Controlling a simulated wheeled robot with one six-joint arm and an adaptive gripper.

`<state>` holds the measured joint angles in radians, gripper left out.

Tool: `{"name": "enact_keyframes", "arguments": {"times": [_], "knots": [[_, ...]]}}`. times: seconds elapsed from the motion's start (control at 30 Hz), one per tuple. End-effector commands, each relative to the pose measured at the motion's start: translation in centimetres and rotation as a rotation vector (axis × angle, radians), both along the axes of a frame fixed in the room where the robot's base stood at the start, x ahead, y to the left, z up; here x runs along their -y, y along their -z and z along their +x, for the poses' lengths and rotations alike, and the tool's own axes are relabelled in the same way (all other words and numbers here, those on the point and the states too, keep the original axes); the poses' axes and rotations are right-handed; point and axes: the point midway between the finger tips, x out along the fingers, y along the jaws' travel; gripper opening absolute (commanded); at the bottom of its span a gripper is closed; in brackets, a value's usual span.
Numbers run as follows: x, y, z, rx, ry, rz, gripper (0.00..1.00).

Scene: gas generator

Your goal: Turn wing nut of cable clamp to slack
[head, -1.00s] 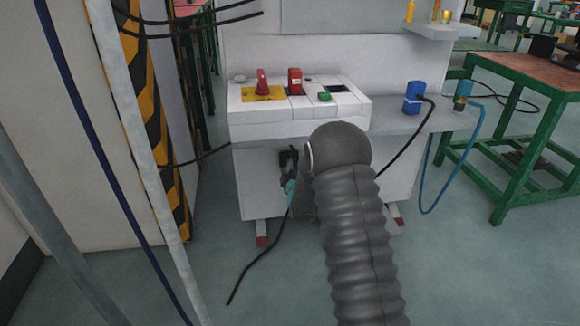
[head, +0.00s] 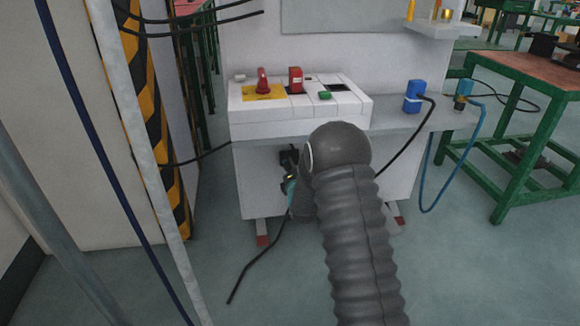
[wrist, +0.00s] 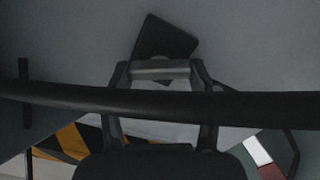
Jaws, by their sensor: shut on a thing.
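In the wrist view a dark block (wrist: 165,33), which looks like the cable clamp, sits tilted against a grey surface. My gripper (wrist: 160,69) reaches up to its lower edge, with its fingertips shut there. The wing nut cannot be made out; the fingertips cover the place where they grip. A thick black cable (wrist: 60,98) crosses the wrist view in front of the fingers. In the head view my gripper (head: 289,181) is under the bench top, at the front of the cabinet, mostly hidden behind my arm.
A white control box (head: 300,110) with red and green switches stands on the bench top (head: 405,122) above. Blue connectors (head: 413,97) with cables are at the right. A black cable (head: 257,262) hangs to the floor. A striped post (head: 145,90) stands left, a green table (head: 500,140) right.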

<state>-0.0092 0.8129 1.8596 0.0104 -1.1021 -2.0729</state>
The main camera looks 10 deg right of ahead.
Motion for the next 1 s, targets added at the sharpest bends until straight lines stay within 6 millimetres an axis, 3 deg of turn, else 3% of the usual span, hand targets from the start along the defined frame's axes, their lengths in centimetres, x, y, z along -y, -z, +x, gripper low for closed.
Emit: {"name": "enact_keyframes", "arguments": {"times": [0.6, 1.0], "knots": [[0.22, 0.27, 0.01, 0.000, -0.001, -0.580, 0.28], [0.38, 0.33, 0.00, -0.001, -0.001, -0.853, 0.28]]}}
